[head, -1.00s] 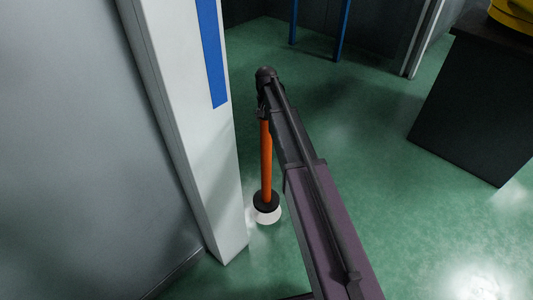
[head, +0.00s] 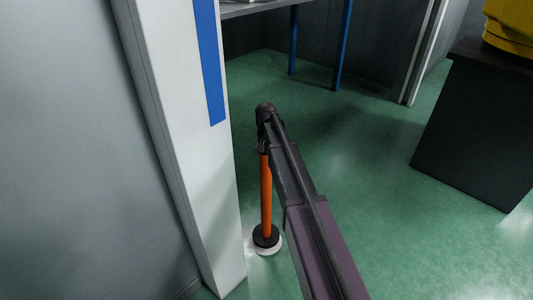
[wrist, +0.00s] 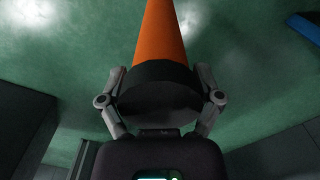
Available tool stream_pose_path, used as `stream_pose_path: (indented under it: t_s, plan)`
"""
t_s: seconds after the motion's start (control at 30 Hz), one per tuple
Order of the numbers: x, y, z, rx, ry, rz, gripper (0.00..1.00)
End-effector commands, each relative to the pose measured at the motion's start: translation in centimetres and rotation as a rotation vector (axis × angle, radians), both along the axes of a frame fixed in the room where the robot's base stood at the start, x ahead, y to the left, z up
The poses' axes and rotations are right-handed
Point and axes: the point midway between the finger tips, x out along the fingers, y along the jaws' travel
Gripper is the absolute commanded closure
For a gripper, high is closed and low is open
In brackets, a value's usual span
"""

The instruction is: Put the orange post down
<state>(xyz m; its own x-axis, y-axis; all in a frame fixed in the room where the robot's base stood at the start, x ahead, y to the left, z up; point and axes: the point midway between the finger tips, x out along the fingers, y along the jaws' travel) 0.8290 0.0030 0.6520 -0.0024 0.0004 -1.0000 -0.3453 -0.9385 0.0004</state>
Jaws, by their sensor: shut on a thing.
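The orange post (head: 265,195) hangs upright under the end of my arm in the head view, with a dark round base (head: 266,236) at its foot. The base is over a pale round patch (head: 262,249) on the floor, whose rim shows in front; I cannot tell whether it touches. My gripper (head: 263,147) is at the post's top, partly hidden by the arm. In the wrist view my gripper (wrist: 160,82) is shut on the post's black top end, a finger on each side, and the orange shaft (wrist: 161,35) runs away beyond it.
A white pillar with a blue stripe (head: 208,60) stands close to the left of the post. A dark cabinet (head: 480,125) with a yellow thing (head: 510,30) on top is at the right. Blue-legged table (head: 342,45) stands behind. Green floor between is clear.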

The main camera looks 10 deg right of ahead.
Motion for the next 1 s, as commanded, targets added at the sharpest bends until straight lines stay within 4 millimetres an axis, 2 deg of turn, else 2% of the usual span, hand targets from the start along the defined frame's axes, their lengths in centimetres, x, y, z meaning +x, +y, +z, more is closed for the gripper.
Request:
stream_pose_path:
  t_s: [0.57, 1.0]
  plan:
    - [0.0, 0.0, -0.4, 0.000, 0.000, 0.000, 0.78]
    - [0.0, 0.0, -3.2, 0.000, 0.000, 0.000, 0.78]
